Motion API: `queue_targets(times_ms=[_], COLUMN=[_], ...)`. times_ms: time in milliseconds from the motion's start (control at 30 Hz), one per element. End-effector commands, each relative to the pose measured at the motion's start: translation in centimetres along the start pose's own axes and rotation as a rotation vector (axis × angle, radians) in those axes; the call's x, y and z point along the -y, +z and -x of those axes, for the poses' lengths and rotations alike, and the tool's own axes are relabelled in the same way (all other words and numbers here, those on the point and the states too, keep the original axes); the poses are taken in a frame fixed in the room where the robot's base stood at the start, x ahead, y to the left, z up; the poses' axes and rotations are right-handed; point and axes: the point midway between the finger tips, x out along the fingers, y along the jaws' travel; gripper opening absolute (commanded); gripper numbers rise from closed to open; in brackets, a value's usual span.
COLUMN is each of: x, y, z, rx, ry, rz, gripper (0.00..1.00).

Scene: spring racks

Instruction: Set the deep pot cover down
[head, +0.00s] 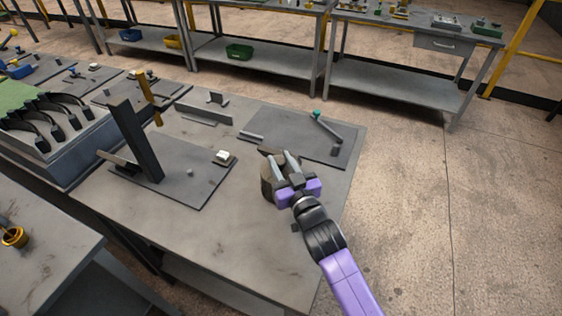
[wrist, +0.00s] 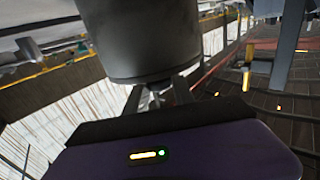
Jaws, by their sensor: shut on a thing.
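The deep pot cover (head: 267,182) is a grey-brown, round-sided piece near the right edge of the grey worktable (head: 215,245). It fills the top of the wrist view as a dark grey cylinder (wrist: 140,40) with a rounded lower edge. My gripper (head: 280,163) is shut on it, with the fingers reaching to it from the right. The fingers and purple gripper body hide part of the cover. I cannot tell whether the cover touches the tabletop or hangs above it.
A dark plate (head: 300,140) with a teal-tipped lever lies behind my gripper. Another plate (head: 185,190) with a tall dark post (head: 135,140) lies to the left. The tabletop's front middle is clear. Open floor (head: 420,220) lies right of the table.

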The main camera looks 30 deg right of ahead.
Motion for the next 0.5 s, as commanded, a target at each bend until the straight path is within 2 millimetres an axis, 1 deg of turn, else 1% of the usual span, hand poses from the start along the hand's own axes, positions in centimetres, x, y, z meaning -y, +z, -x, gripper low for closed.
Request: queue_targets(times_ms=[67,100,200,500], x=[0.00,0.00,-0.01,-0.01], y=[0.22,0.26,0.20,0.14], z=[-0.03,-0.01,-0.01,-0.01], rx=[-0.003,0.000,0.000,0.000], ry=[0.000,0.000,0.000,0.000], rz=[0.000,0.000,0.000,0.000], gripper=[0.00,0.34,0.52,0.52])
